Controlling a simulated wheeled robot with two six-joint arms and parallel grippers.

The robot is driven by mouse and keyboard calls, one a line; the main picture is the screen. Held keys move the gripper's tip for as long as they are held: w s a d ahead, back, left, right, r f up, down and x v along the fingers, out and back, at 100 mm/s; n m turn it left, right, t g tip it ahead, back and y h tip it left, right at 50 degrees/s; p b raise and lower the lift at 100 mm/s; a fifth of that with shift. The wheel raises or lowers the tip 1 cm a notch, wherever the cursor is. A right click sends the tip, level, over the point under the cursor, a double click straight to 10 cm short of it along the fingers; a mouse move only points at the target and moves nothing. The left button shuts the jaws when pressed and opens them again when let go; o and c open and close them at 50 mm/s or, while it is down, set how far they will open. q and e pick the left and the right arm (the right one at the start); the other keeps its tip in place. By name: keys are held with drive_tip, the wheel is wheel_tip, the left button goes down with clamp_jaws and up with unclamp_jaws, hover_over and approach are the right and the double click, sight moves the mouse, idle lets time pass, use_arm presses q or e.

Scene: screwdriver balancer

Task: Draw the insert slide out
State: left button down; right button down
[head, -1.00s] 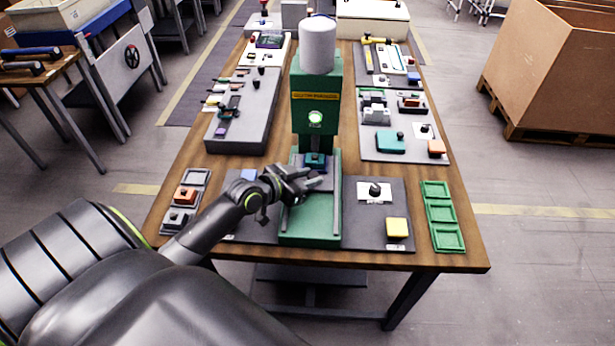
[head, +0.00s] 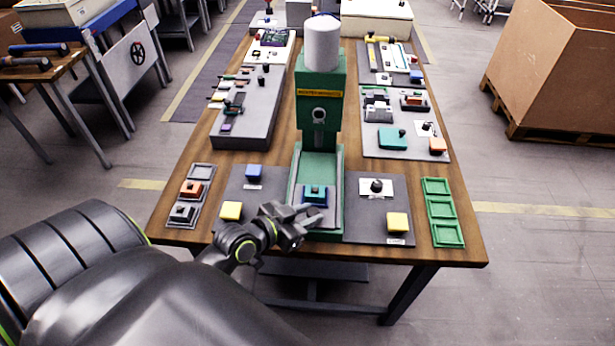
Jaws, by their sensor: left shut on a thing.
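The green press (head: 321,95) stands at the middle of the table, with a green bed and rails (head: 320,160) running towards me. The grey insert slide (head: 330,196) lies at the front end of the bed, clear of the press head, and carries a blue block (head: 315,192). My left gripper (head: 308,220) is at the slide's front edge, shut on the slide. The gripped part is hidden behind the fingers. My right gripper is out of view.
A grey tray (head: 203,172) is on the left, green trays (head: 437,186) on the right. A raised grey tool block (head: 245,125) stands back left.

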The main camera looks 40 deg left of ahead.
use_arm(q)
drive_tip(key=shift+s+f, duration=0.1)
drive_tip(key=shift+f, duration=0.05)
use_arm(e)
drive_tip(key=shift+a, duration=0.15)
use_arm(q)
drive_tip(key=c, duration=1.2)
unclamp_jaws()
drive_tip(key=shift+d, duration=0.1)
drive_tip(key=shift+c, duration=0.2)
drive_tip(key=shift+o, duration=0.5)
drive_tip(key=shift+s, duration=0.1)
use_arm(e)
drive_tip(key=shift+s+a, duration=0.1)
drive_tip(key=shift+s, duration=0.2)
use_arm(q)
drive_tip(key=shift+s+r, duration=0.3)
drive_tip(key=shift+s, duration=0.15)
drive_tip(key=p+v, duration=0.1)
drive_tip(key=v, duration=1.5)
drive_tip(key=shift+s+r, duration=0.15)
drive_tip(key=shift+s, duration=0.05)
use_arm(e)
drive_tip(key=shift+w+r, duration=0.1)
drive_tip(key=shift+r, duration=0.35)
